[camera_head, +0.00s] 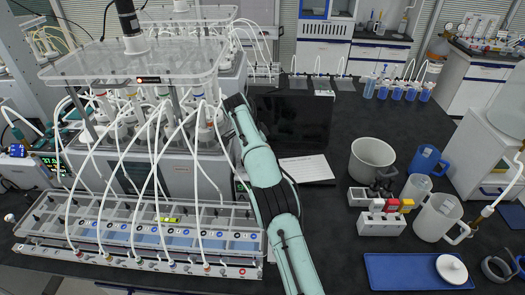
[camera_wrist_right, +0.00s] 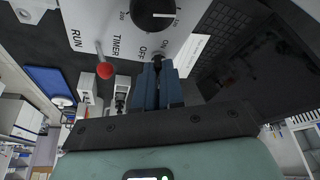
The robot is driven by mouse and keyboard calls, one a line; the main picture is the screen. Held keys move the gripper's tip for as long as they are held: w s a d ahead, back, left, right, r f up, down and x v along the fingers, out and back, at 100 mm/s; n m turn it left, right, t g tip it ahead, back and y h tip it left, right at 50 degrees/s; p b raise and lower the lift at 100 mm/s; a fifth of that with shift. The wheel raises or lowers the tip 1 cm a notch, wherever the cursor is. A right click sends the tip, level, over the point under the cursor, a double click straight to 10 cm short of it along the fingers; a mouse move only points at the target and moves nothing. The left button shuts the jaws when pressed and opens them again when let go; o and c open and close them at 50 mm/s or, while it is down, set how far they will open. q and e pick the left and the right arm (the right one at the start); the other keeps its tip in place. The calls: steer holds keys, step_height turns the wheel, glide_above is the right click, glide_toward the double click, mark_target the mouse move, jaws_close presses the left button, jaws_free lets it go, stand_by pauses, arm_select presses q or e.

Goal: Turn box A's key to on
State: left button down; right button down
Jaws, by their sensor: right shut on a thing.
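In the wrist view a pale control panel (camera_wrist_right: 112,20) fills the top, seen at a tilt. It carries a black dial (camera_wrist_right: 153,14), a toggle lever with a red ball (camera_wrist_right: 105,71), and the words RUN, TIMER, OFF and ON. My right gripper (camera_wrist_right: 158,70) is shut on a small dark key (camera_wrist_right: 157,60) beside the OFF and ON marks. The fingers hide most of the key, so I cannot tell which mark it points to. I cannot read the box's letter. In the head view my right arm reaches up beside the reactor rack and hides the panel. My left gripper is not in view.
The reactor rack (camera_head: 135,62) with many white tubes stands left of my arm. A laptop (camera_head: 291,120) lies to its right. A white pot (camera_head: 371,158), mugs (camera_head: 415,188) and a blue tray (camera_head: 400,270) stand on the right.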

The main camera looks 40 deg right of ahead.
steer(key=shift+r, duration=0.1)
stand_by(0.3)
steer(key=c, duration=1.2)
jaws_free()
steer(key=shift+c, duration=0.2)
